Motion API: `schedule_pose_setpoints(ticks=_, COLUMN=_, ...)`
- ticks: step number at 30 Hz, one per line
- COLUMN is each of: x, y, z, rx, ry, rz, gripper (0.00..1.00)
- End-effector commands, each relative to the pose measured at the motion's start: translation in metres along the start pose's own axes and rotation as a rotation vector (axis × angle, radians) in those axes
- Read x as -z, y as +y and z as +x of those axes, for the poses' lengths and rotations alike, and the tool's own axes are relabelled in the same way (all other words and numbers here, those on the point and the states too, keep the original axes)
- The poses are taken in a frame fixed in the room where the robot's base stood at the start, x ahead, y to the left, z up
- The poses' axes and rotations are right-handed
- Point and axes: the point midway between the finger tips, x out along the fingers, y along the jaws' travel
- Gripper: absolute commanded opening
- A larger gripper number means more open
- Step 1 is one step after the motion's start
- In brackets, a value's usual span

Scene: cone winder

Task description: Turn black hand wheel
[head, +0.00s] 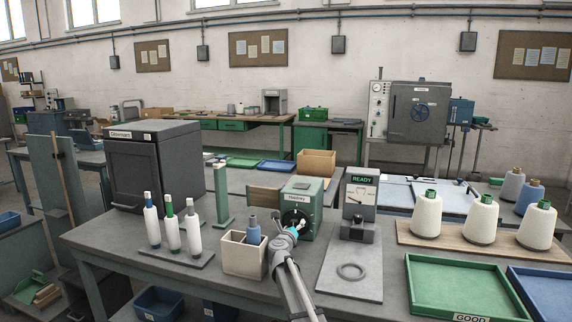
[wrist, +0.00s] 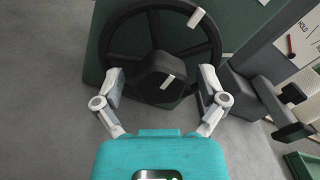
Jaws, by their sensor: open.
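The black hand wheel (wrist: 160,38) fills the top of the wrist view, with a thick rim, spokes and a raised hub. One white mark sits on the rim at upper right and another on the hub. The wheel is on the green machine (head: 311,188), and in the head view my arm partly covers it. My gripper (wrist: 160,78) is open, one finger on each side of the hub; I cannot tell whether they touch the wheel. In the head view, my turquoise gripper body (head: 292,232) is just in front of the machine.
A beige box (head: 243,262) with a blue-grey item stands close left of my arm. A grey stand with a READY display (head: 361,180) is close right. Thread cones (head: 428,215), a green tray (head: 465,290) and white bobbins (head: 172,232) stand farther off on the bench.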

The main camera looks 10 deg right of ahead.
Motion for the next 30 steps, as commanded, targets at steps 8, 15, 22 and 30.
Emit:
schedule_pose_setpoints(ticks=8, x=0.001, y=-0.001, z=-0.035, rx=-0.001, ry=-0.001, rz=0.035, gripper=0.91)
schedule_pose_setpoints(ticks=15, x=0.001, y=-0.001, z=-0.069, rx=-0.001, ry=0.0, rz=0.034, gripper=0.91)
schedule_pose_setpoints(ticks=22, x=-0.018, y=-0.011, z=-0.075, rx=0.0, ry=0.0, rz=0.033, gripper=0.91)
schedule_pose_setpoints(ticks=30, x=-0.037, y=-0.023, z=-0.075, rx=0.0, ry=0.0, rz=0.033, gripper=0.91)
